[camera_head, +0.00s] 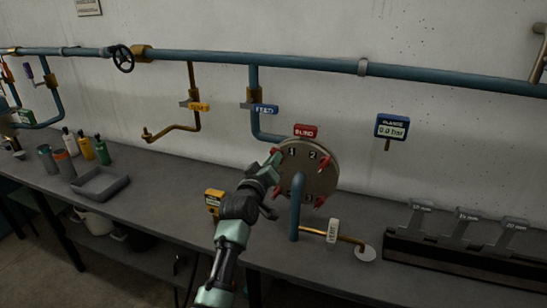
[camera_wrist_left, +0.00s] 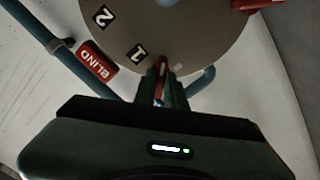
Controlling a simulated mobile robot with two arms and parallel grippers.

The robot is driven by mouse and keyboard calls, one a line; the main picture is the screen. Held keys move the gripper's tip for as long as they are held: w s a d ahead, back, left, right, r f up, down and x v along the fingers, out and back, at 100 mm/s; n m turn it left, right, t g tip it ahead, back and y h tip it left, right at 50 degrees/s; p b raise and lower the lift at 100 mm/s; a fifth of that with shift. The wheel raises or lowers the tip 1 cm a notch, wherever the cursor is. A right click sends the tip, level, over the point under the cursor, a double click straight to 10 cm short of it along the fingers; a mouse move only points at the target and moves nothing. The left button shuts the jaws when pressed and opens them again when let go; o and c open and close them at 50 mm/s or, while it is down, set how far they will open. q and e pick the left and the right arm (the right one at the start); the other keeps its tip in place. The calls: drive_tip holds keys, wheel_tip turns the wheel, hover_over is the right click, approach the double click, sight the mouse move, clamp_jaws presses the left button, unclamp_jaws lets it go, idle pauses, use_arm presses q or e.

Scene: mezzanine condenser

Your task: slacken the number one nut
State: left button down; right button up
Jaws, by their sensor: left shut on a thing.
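The round tan flange plate (camera_head: 308,176) stands upright above the bench, with black number labels and red nuts around its rim. The label 1 (camera_head: 292,150) is at its upper left, and it shows in the left wrist view (camera_wrist_left: 137,54). My left gripper (camera_head: 273,167) is at the plate's left rim beside this label. In the left wrist view its fingers (camera_wrist_left: 159,84) are shut on a red piece, the number one nut (camera_wrist_left: 162,68). The fingers hide part of the nut. Another red nut (camera_head: 325,163) is near label 2. My right gripper is not in view.
A red BLIND tag (camera_head: 305,131) hangs just above the plate, and a blue pipe (camera_head: 296,207) rises in front of it. A gauge (camera_head: 392,127) is on the wall. A rack of spanners (camera_head: 460,255) stands at right. A grey tray (camera_head: 100,184) and bottles are at left.

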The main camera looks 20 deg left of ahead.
use_arm(q)
drive_tip(key=shift+n, duration=0.6)
drive_tip(key=c, duration=1.5)
unclamp_jaws()
drive_tip(key=shift+o, duration=0.2)
drive_tip(key=shift+s, duration=0.1)
drive_tip(key=s+b, duration=0.1)
drive_tip(key=s, duration=0.6)
drive_tip(key=shift+s+a, duration=0.15)
drive_tip(key=shift+s, duration=0.15)
drive_tip(key=shift+f, duration=0.1)
